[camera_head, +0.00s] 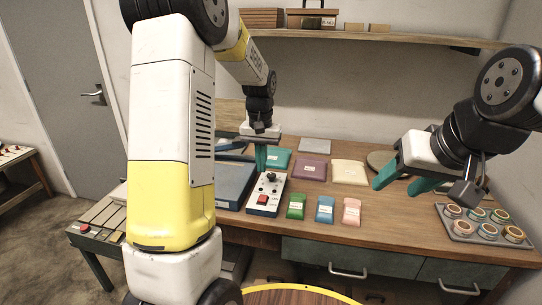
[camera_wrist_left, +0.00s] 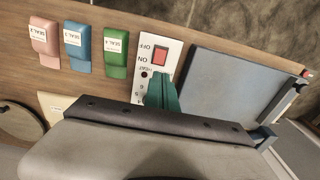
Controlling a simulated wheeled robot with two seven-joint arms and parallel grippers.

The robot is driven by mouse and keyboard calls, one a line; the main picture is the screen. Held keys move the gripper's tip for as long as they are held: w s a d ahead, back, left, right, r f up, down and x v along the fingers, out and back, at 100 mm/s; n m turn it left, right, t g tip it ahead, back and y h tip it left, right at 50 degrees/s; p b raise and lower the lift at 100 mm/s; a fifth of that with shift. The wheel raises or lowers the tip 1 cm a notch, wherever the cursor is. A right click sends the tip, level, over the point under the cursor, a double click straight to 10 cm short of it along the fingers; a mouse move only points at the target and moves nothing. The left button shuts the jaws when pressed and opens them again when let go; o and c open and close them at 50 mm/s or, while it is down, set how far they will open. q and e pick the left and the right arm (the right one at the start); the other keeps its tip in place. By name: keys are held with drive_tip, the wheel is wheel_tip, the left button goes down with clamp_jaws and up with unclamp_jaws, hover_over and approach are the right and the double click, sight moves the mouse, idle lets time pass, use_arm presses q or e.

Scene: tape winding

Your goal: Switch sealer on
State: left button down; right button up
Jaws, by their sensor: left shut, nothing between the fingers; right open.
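The control box (camera_head: 265,193) is a pale panel with a red rocker switch (camera_head: 263,199) and a dark knob (camera_head: 271,177). In the left wrist view the red switch (camera_wrist_left: 160,57) sits between OFF and ON labels, with HEAT lettering below. My left gripper (camera_head: 261,160) points down over the knob end of the box. Its green fingers (camera_wrist_left: 162,92) are shut and empty, just short of the switch on the ON side; I cannot tell if they touch the panel. They hide part of the panel. My right gripper (camera_head: 405,182) is open and empty over the table's right side.
The blue-grey sealer bed (camera_head: 232,181) lies directly left of the box. Green (camera_head: 296,206), blue (camera_head: 325,209) and pink (camera_head: 351,211) labelled packets lie to its right, with larger pouches behind. A tray of round tins (camera_head: 485,237) sits at far right.

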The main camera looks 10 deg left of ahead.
use_arm(q)
hover_over(261, 199)
drive_tip(key=w, duration=0.2)
drive_tip(key=f, duration=0.7)
drive_tip(key=shift+s+f, duration=0.2)
drive_tip(key=shift+f, duration=0.05)
drive_tip(key=shift+s+r, duration=0.25)
drive_tip(key=shift+s, duration=0.55)
drive_tip(key=shift+r, duration=0.1)
wheel_tip(261, 199, up, 14)
drive_tip(key=s, duration=0.3)
drive_tip(key=shift+f, duration=0.25)
